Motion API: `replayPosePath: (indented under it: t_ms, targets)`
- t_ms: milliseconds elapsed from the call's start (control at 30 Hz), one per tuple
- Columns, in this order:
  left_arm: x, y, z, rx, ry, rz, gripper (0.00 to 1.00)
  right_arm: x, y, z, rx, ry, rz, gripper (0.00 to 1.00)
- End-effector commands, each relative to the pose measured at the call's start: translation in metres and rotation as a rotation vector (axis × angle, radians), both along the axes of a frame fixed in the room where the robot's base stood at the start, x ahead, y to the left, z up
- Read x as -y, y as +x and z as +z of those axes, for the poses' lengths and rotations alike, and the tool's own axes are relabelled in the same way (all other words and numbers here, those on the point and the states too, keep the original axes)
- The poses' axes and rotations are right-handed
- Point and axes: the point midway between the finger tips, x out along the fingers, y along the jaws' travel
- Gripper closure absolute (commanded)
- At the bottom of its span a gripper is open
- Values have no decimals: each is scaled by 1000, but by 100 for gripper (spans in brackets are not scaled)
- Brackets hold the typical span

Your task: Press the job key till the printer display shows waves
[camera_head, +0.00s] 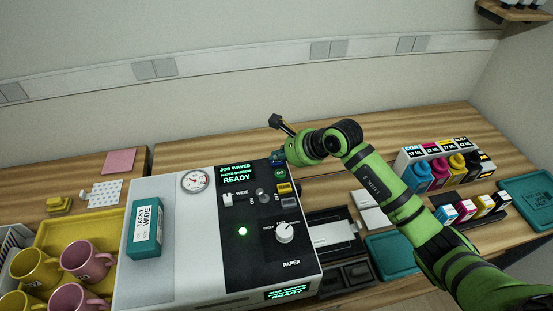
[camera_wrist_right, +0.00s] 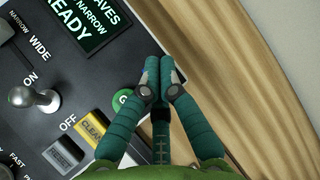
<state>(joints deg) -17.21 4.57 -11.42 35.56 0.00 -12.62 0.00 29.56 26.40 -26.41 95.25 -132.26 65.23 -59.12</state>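The printer (camera_head: 170,273) is a white and black machine on the wooden bench. Its display (camera_head: 237,174) glows green and reads JOB WAVES, a smaller line ending in NARROW, and READY; part of it shows in the right wrist view (camera_wrist_right: 85,20). My right gripper (camera_head: 277,157) is at the panel's back right corner, just right of the display. In the right wrist view its fingertips (camera_wrist_right: 161,72) are together with nothing seen between them. No key marked job is visible; the fingers cover part of the panel edge. Contact cannot be told. My left gripper is not in view.
A green GO button (camera_wrist_right: 124,101), a yellow CLEAR key (camera_wrist_right: 92,129), a grey RESET key (camera_wrist_right: 63,154) and a metal toggle (camera_wrist_right: 38,99) lie near the fingers. A teal box (camera_head: 146,228) stands on the printer; mugs (camera_head: 82,258) fill a yellow tray at left.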

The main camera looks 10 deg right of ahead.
Motion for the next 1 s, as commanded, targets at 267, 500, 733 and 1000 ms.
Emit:
replayPosePath:
  t_ms: [267, 500, 733, 1000]
  targets:
    - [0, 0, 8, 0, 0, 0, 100, 1, 0, 15, 0, -3, 1, 100]
    - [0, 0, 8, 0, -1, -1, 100, 0, 0, 16, -1, -1, 0, 100]
    - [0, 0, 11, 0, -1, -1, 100, 0, 0, 21, 0, -1, 1, 100]
    - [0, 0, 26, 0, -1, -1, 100, 1, 0, 47, 1, -1, 1, 100]
